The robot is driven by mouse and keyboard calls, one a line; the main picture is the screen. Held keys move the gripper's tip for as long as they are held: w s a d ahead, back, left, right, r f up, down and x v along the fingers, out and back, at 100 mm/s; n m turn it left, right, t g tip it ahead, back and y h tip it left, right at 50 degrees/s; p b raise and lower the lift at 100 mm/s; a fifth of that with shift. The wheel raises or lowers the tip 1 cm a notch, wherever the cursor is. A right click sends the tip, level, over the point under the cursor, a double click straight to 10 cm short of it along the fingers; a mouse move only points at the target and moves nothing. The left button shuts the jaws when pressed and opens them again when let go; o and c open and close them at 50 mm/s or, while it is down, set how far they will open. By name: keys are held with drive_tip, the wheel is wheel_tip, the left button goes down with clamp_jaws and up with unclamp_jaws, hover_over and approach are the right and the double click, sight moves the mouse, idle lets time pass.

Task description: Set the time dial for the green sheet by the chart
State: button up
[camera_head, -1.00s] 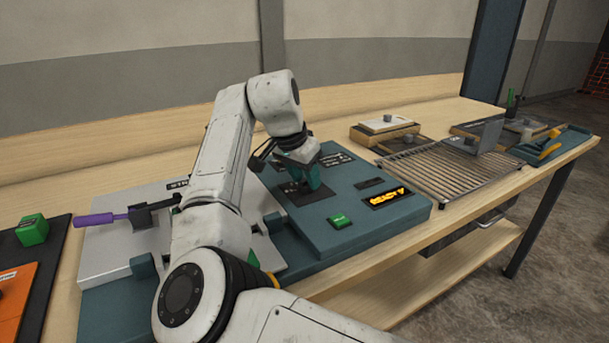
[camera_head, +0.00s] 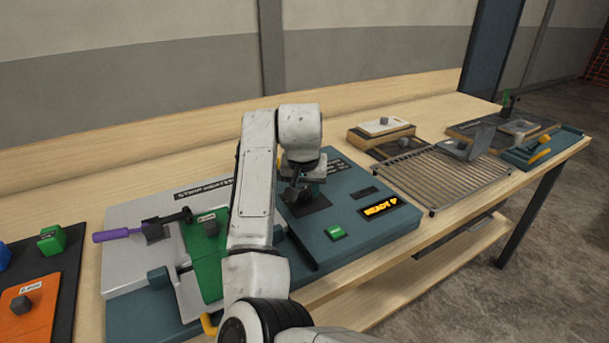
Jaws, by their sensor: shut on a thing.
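The teal console (camera_head: 385,232) stands on the bench with a lit amber display (camera_head: 380,207) reading READY and a further mark I cannot read surely. My gripper (camera_head: 294,198) points down over the dark dial plate (camera_head: 318,204) on the console. It is shut on what appears to be the time dial, which the jaws and wrist hide, so its pointer and setting cannot be read. The green sheet (camera_head: 207,268) lies on the grey press at the left, partly behind my arm. Small white print (camera_head: 337,166) shows on the console behind the gripper; I cannot read it.
A green button (camera_head: 336,233) sits on the console's front. A purple-handled lever (camera_head: 118,234) crosses the press. A wire rack (camera_head: 445,178) stands right of the console.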

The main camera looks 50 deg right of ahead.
drive_tip(key=shift+n+t+y+p, duration=0.3)
drive_tip(key=shift+n+p, duration=0.8)
drive_tip(key=shift+p, duration=0.05)
drive_tip(key=o, duration=1)
drive_tip(key=v, duration=1)
drive_tip(key=shift+s+a+r, duration=0.1)
drive_tip(key=shift+s+r, duration=0.1)
drive_tip(key=shift+r, duration=0.1)
